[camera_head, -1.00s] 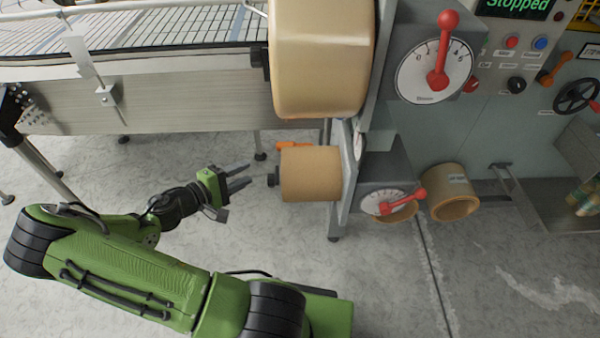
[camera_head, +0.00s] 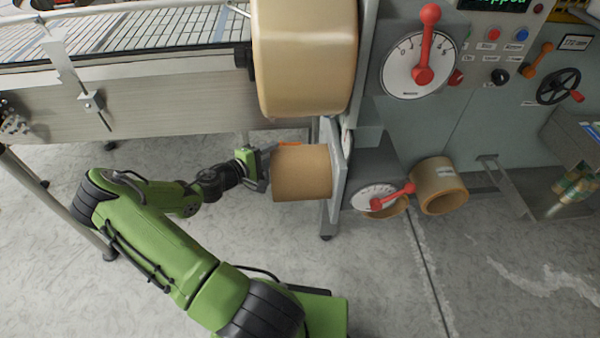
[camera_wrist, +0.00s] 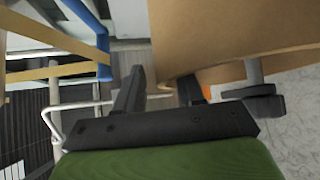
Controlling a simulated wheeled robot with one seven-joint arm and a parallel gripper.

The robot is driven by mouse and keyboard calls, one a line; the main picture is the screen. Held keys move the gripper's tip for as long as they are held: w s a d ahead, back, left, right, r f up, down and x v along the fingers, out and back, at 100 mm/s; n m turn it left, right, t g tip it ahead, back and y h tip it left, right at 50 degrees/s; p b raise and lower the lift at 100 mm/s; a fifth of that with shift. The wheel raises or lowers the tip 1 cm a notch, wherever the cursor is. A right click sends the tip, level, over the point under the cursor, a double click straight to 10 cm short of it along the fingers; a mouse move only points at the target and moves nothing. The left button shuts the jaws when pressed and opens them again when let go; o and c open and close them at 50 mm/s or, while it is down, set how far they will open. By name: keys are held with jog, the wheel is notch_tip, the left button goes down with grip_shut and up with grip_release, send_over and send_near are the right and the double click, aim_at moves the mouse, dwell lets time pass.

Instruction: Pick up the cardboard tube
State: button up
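The cardboard tube (camera_head: 302,172) is a plain brown cylinder, lying sideways on the lower holder of the machine, below the large tan roll. In the wrist view the tube (camera_wrist: 225,35) fills the upper right, with a grey shaft and a black knob at its near end. My gripper (camera_head: 264,170) is at the left end of the tube in the head view. In the wrist view its two fingers (camera_wrist: 160,92) are apart, close to the tube's edge. The right finger's tip is partly hidden at the tube, and contact cannot be made out.
A large tan roll (camera_head: 305,60) hangs above, beside the conveyor (camera_head: 150,108). A red-handled dial (camera_head: 376,198) is right of the tube. A labelled tan roll (camera_head: 438,185) stands farther right. Open floor (camera_head: 390,290) lies in front.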

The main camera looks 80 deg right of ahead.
grip_shut()
jog(key=shift+f, duration=0.15)
dwell(1.0)
